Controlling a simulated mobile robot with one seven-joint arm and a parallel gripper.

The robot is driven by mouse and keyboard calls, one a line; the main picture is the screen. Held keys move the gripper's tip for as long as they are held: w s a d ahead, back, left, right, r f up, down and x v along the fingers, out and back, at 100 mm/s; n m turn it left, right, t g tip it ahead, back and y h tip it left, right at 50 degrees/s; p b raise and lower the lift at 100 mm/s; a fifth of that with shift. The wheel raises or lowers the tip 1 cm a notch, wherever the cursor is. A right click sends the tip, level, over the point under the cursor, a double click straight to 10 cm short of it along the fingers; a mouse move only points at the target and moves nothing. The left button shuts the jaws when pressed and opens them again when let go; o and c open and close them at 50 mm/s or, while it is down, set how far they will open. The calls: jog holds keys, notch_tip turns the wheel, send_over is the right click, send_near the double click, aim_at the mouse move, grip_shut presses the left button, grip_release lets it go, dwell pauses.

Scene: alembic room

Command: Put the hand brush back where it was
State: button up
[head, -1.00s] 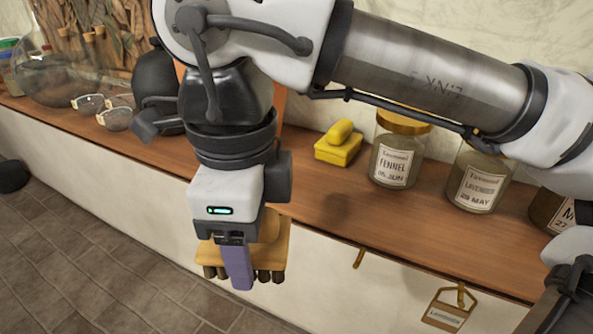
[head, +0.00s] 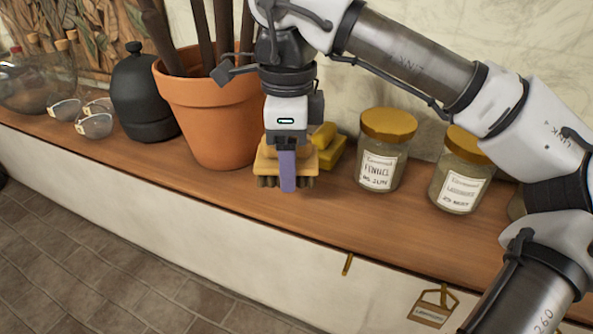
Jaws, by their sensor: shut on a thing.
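The hand brush (head: 301,162) has a yellowish wooden body with dark bristles pointing down. My gripper (head: 287,170) is shut on it from above, with one purple finger in front of the wood. The far finger is hidden behind the brush.
The large terracotta pot (head: 205,110) stands close at the left. A yellow block-like item (head: 329,150) is close behind the brush. Labelled jars (head: 382,150) stand to the right, and a black bottle (head: 143,100) farther left. The shelf's front strip is clear.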

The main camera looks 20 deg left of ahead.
aim_at(296, 197)
jog(key=shift+w+r, duration=0.2)
jog(key=shift+w, duration=0.85)
jog(key=shift+w+f+p, duration=0.2)
jog(key=shift+f+p, duration=0.2)
jog(key=shift+f, duration=0.85)
notch_tip(296, 197, down, 4)
jog(key=shift+d+f+p, duration=0.1)
jog(key=shift+p, duration=0.5)
jog(key=shift+w+f+p, duration=0.15)
jog(key=shift+f+p, duration=0.05)
jog(key=shift+p, duration=0.15)
jog(key=shift+f+b, duration=0.3)
jog(key=shift+b, duration=0.05)
jog(key=o, duration=0.9)
jog(key=shift+o, duration=0.2)
jog(key=shift+r+b, duration=0.45)
jog(key=shift+r, duration=3.5)
